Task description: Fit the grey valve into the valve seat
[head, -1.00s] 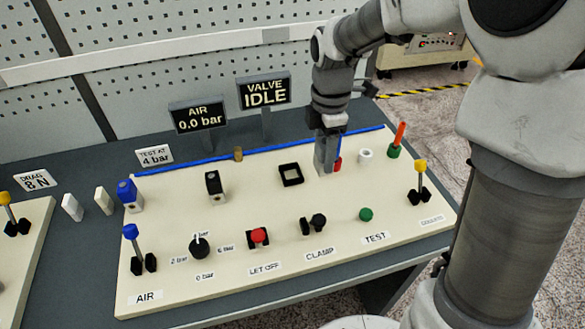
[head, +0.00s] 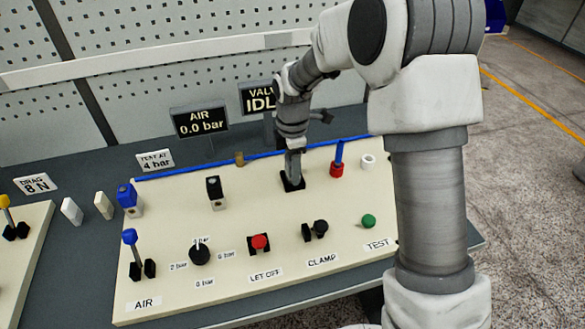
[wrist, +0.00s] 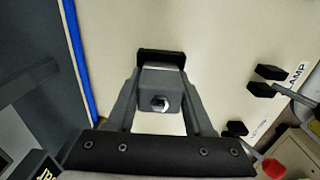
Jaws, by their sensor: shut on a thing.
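The gripper points down over the black square valve seat (head: 288,187) on the cream panel. The seat's dark edge also shows just beyond the valve in the wrist view (wrist: 160,56). The valve is mostly hidden by the fingers in the head view. I cannot tell whether it is above the seat or partly inside it.
A black block (head: 214,188) stands left. A blue strip (head: 210,165) runs behind.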

